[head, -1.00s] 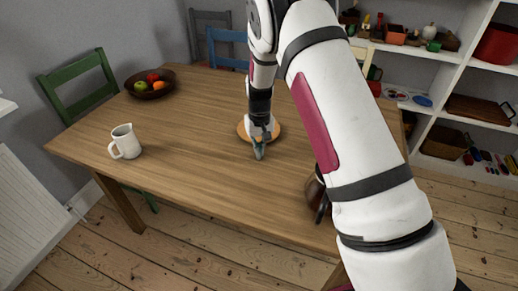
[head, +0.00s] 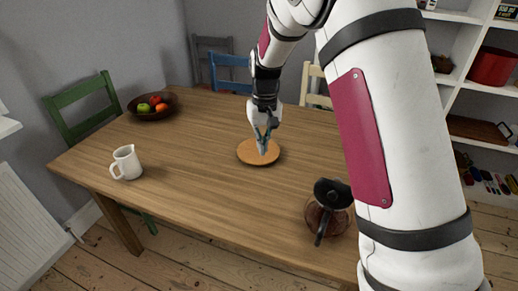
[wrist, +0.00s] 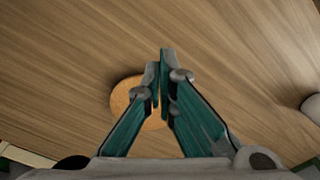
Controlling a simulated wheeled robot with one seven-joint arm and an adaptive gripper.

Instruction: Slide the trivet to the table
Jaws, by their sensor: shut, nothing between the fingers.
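The trivet (head: 249,157) is a round, flat, orange-brown disc lying on the wooden table (head: 200,180), near its middle. It also shows in the wrist view (wrist: 122,98), partly hidden behind the fingers. My gripper (head: 263,150) points down over the trivet in the head view, with its teal fingers together and nothing between them. In the wrist view the closed fingertips (wrist: 160,60) reach past the trivet's edge in the picture. I cannot tell whether the tips touch the trivet.
A white jug (head: 126,162) stands at the left, and a fruit bowl (head: 152,110) at the far left. Chairs stand around the table. The tabletop around the trivet is clear.

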